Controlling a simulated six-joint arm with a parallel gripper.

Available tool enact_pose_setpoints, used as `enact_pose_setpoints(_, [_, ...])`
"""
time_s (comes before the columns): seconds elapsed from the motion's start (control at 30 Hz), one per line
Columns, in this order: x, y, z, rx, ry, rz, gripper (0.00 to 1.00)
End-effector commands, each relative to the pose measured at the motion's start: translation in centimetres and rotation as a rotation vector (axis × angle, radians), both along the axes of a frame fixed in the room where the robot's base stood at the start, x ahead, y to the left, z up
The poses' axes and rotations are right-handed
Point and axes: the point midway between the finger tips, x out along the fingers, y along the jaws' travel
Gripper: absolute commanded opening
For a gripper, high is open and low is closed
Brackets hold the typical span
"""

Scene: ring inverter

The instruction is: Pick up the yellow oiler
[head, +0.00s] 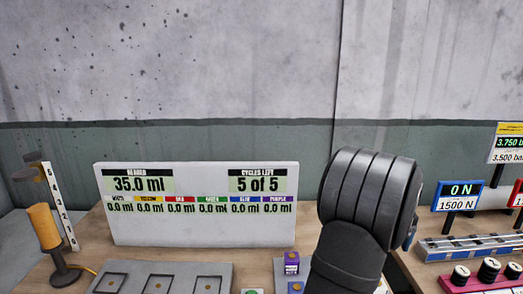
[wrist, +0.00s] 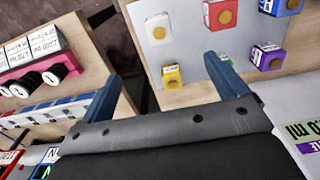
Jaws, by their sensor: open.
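The yellow oiler (wrist: 172,75) is a small yellow block with a white label and a round spot. It sits near the edge of a grey plate (wrist: 190,50) in the wrist view, and I cannot make it out in the head view. My gripper (wrist: 163,66) is open and empty. In the picture, the yellow oiler appears between its two blue fingers, beyond the tips and apart from them.
White (wrist: 157,28), red (wrist: 220,13), blue (wrist: 280,6) and purple (wrist: 267,56) oilers share the plate. A display board (head: 198,228) stands behind. A grey tray with square pads (head: 183,270) lies left of the plate. A gap separates this bench from another at right.

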Motion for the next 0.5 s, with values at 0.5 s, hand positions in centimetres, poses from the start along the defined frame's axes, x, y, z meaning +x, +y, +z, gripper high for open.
enact_pose_setpoints(0.5, [0.58, 0.27, -0.2, -0.016, 0.006, -0.068, 0.71])
